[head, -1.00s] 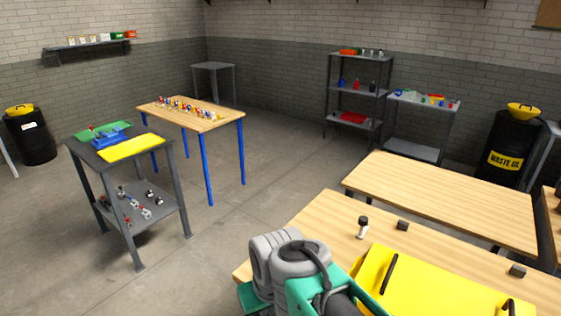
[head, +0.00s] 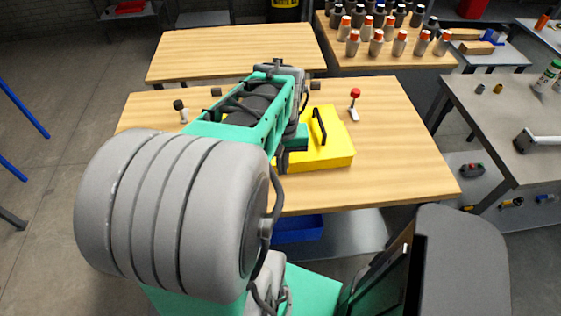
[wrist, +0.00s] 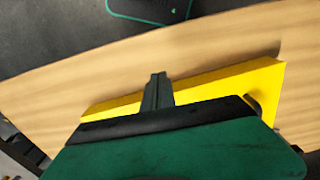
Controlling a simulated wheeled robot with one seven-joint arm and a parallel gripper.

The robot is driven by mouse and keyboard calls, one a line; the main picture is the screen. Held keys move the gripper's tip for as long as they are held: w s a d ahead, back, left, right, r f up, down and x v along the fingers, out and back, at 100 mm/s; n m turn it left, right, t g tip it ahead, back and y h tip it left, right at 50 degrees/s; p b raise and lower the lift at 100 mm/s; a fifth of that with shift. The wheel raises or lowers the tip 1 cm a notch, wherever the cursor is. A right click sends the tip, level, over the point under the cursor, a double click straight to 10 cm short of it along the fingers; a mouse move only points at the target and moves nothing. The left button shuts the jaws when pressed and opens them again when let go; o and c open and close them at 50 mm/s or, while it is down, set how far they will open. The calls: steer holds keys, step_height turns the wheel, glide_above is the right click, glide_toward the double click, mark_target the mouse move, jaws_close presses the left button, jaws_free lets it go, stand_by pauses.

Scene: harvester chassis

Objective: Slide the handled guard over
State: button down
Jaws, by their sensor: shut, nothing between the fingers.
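The yellow guard (head: 330,153) lies on the wooden table in the head view. One black handle (head: 319,127) stands on its right part; my arm hides its left part. In the wrist view the guard (wrist: 225,82) shows as a yellow strip behind my gripper's green body. My gripper (wrist: 157,84) has its dark fingers together, in front of the guard's yellow face and near its long edge. I cannot tell whether they touch it. No handle is clearly seen in the wrist view.
The wooden table (head: 400,165) also bears a red-knobbed lever (head: 354,103) right of the guard, a black-capped white post (head: 181,110) at left, and small dark blocks (head: 216,92). A blue bin (head: 298,230) sits below. A grey bench (head: 495,130) stands to the right.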

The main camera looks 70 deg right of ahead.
step_height(320, 180, down, 7)
steer(key=shift+f, duration=0.2)
steer(key=d, duration=0.1)
steer(key=w+d+p, duration=0.1)
steer(key=shift+w+d+r, duration=0.15)
steer(key=shift+d, duration=0.25)
steer(key=shift+w+d, duration=0.2)
steer(key=shift+d, duration=0.2)
